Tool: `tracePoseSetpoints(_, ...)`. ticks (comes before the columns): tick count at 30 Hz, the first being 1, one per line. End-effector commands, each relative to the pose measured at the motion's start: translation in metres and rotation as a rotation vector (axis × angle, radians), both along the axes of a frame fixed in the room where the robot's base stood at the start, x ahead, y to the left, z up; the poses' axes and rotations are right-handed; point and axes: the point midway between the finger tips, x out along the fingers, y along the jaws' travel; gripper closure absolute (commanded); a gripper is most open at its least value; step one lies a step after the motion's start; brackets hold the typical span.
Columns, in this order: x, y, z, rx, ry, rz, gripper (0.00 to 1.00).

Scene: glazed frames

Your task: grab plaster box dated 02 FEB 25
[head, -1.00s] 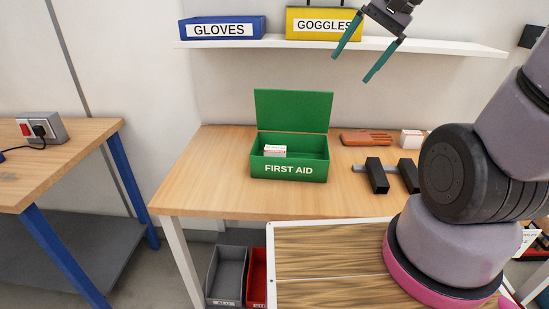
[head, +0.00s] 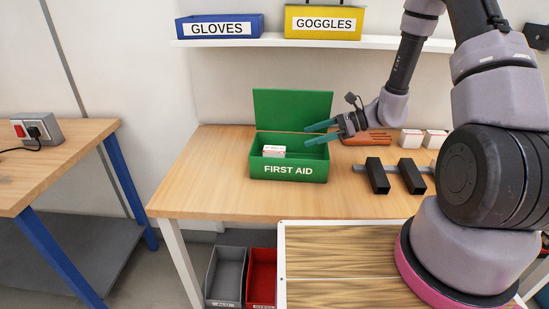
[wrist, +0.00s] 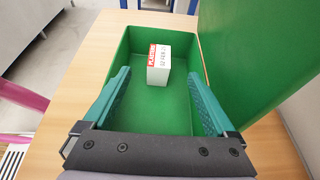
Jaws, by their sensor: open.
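A small white and red plaster box (head: 274,152) lies inside the open green first aid box (head: 288,170), toward its left side. In the wrist view the plaster box (wrist: 158,70) shows a red band and a printed date on its face; the date is too small to read surely. My gripper (head: 308,135) is open and empty, over the right part of the first aid box, pointing left. In the wrist view the teal fingers (wrist: 159,75) stand on either side of the plaster box in the picture, apart from it.
The raised green lid (head: 293,108) stands behind. Two more white boxes (head: 410,139) (head: 435,139), a brown object (head: 375,139) and black blocks (head: 377,176) lie to the right on the table. A shelf (head: 330,41) with blue and yellow bins hangs above.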

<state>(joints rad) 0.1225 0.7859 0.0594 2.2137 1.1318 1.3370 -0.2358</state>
Motion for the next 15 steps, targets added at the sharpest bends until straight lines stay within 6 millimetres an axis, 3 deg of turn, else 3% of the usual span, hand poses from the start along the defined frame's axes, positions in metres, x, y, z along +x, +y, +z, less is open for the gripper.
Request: tracePoseSetpoints(15,0.006,0.052,-0.029,0.009,0.016,-0.015,0.09)
